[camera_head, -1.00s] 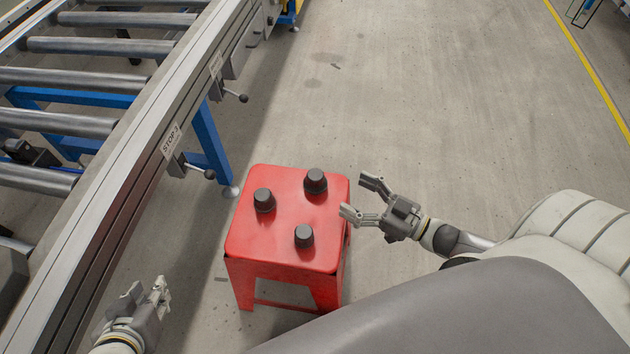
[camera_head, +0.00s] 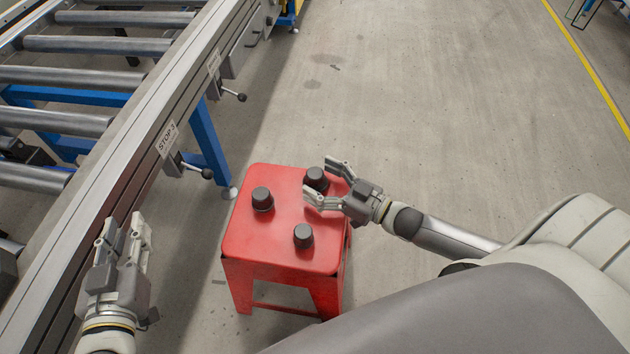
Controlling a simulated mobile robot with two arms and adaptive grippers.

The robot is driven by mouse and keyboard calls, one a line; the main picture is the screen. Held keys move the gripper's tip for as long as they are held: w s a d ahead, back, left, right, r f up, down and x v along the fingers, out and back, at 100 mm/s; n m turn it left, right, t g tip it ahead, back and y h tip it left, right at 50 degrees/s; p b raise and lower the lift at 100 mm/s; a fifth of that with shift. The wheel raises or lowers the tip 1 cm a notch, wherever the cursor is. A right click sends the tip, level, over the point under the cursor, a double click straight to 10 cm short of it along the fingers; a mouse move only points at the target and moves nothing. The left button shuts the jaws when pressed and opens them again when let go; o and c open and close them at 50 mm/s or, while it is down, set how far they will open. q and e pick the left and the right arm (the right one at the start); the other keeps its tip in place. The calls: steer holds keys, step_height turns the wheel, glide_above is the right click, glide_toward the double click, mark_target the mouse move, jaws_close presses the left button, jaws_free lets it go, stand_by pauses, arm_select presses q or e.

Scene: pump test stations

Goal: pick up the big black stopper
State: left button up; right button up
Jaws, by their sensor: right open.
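Three black stoppers stand upright on a red stool (camera_head: 272,235). The far one (camera_head: 316,176) looks slightly the biggest, the left one (camera_head: 262,198) is close in size, and the near one (camera_head: 303,236) looks smallest. My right gripper (camera_head: 328,180) is open, its two fingers pointing left, at the far stopper's right side. One finger is beyond the stopper and one on its near side; I cannot tell whether they touch it. My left gripper (camera_head: 124,230) is beside the conveyor, away from the stool, with its fingers apart and empty.
A roller conveyor (camera_head: 120,130) with a metal side rail runs along the left, with knobbed levers (camera_head: 205,173) sticking out toward the stool.

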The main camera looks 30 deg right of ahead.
steer(key=shift+w+a, duration=0.15)
steer(key=shift+w, duration=0.1)
steer(key=c, duration=0.9)
steer(key=shift+c, duration=0.2)
steer(key=shift+r, duration=0.15)
